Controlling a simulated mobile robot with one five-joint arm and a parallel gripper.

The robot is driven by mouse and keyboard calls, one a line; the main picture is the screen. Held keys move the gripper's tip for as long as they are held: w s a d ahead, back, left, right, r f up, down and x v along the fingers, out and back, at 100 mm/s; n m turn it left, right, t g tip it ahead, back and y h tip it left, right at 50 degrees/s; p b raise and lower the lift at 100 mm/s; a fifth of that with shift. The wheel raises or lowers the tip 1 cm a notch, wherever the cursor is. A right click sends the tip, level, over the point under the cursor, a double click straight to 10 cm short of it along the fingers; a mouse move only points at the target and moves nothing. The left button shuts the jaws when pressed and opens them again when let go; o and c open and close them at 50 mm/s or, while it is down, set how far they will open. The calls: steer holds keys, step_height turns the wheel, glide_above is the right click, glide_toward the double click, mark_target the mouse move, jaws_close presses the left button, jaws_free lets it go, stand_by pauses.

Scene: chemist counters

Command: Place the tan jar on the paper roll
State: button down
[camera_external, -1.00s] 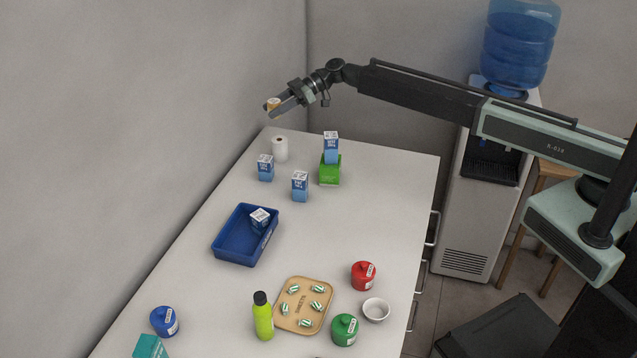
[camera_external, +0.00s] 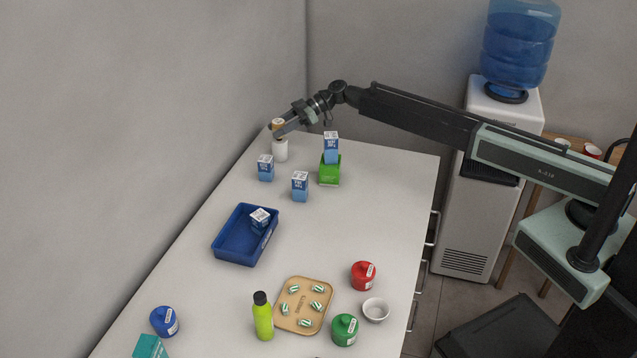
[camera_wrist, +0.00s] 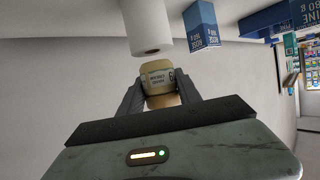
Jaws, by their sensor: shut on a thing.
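The tan jar (camera_external: 278,123) is held between the fingers of my gripper (camera_external: 286,127), over the far left end of the counter. In the wrist view the tan jar (camera_wrist: 157,78) has a white label and sits between both fingertips of my gripper (camera_wrist: 160,92). The white paper roll (camera_external: 280,150) stands upright on the counter, just below the gripper in the outside view. In the wrist view the paper roll (camera_wrist: 147,28) shows just beyond the jar. The gripper hides the roll's top in the outside view. I cannot tell whether jar and roll touch.
Blue-and-white boxes (camera_external: 265,168) (camera_external: 300,186) stand near the roll. Another blue box (camera_external: 331,147) stands on a green box (camera_external: 330,172). A blue tray (camera_external: 232,249) holds a box. Nearer are a wooden tray (camera_external: 283,322), a green bottle (camera_external: 263,318) and a red jar (camera_external: 363,277). The wall is close on the left.

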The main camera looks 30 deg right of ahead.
steer(key=shift+f, duration=0.85)
steer(key=shift+r, duration=0.25)
steer(key=shift+f, duration=0.25)
steer(key=c, duration=0.8)
jaws_free()
steer(key=shift+r, duration=0.1)
steer(key=shift+c, duration=0.2)
steer(key=shift+r, duration=0.15)
steer(key=w+p+v, duration=0.1)
steer(key=p+v, duration=0.3)
steer(key=v, duration=0.8)
steer(key=shift+s+p, duration=0.35)
steer(key=shift+s, duration=0.1)
